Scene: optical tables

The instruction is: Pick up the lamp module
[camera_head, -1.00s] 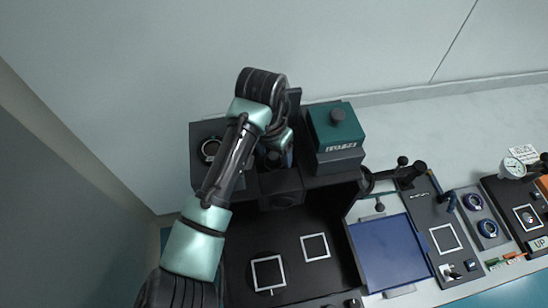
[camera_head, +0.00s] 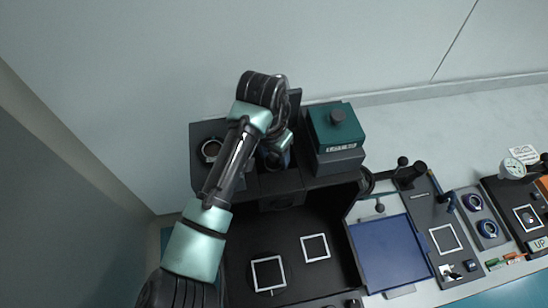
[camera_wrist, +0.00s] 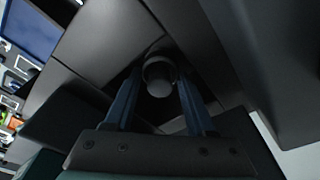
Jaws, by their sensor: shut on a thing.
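The lamp module appears to be the dark piece with a round grey knob (camera_wrist: 160,78) between my fingers in the wrist view. My gripper (camera_wrist: 160,100) is shut on that knob, with one blue finger on each side. In the head view my gripper (camera_head: 275,158) is over the middle bay of the dark housing (camera_head: 316,186), and my arm hides most of the held piece. I cannot tell whether it is clear of the bay.
A blue panel (camera_head: 388,254), a dark plate with a white square (camera_head: 446,238) and ring mounts (camera_head: 487,228) lie to the right.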

